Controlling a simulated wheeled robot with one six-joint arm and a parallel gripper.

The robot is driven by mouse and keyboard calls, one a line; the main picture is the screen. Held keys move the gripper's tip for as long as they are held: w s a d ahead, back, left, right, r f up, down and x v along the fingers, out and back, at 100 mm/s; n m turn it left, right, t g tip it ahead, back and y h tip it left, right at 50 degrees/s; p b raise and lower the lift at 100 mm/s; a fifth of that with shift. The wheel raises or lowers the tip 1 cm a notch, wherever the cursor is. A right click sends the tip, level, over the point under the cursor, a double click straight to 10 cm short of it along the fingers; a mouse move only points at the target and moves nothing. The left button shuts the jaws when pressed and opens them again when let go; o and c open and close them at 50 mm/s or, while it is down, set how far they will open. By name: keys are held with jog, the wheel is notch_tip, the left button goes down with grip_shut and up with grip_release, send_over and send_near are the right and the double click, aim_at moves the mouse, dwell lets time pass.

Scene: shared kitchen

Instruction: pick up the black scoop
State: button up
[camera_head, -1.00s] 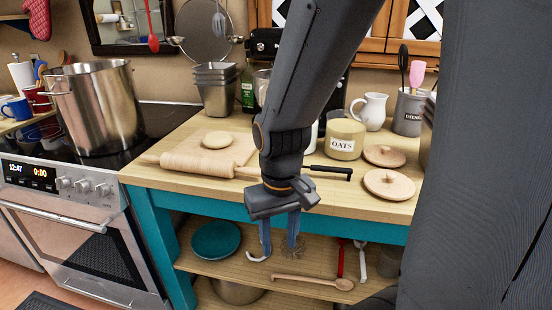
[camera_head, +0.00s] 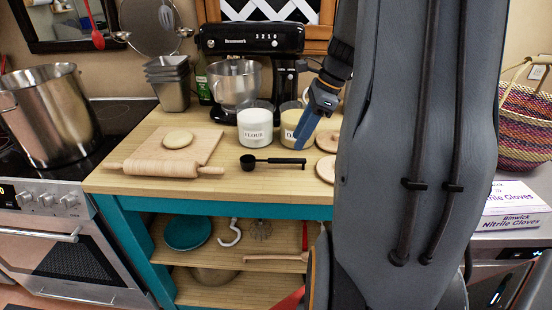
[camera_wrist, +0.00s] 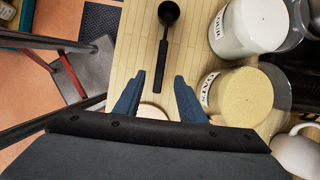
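The black scoop (camera_head: 271,162) lies flat on the wooden counter, its bowl to the left and its handle to the right, in front of the flour jar. My gripper (camera_head: 303,140) is above the counter by the oats jar, to the right of the scoop. In the wrist view my gripper (camera_wrist: 157,80) has its two blue fingers apart, with nothing between the tips.
The flour jar (camera_head: 255,127) and oats jar (camera_head: 291,117) stand behind the scoop. Wooden lids (camera_head: 326,168) lie to its right. A rolling pin (camera_head: 160,169) and a board with dough lie to the left. The counter in front of the scoop is bare.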

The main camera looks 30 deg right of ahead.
aim_at(289, 160)
jog(key=shift+p+x, duration=1.05)
jog(key=shift+x, duration=2.75)
jog(key=shift+s+d+f, duration=0.1)
jog(key=shift+c, duration=0.5)
grip_shut()
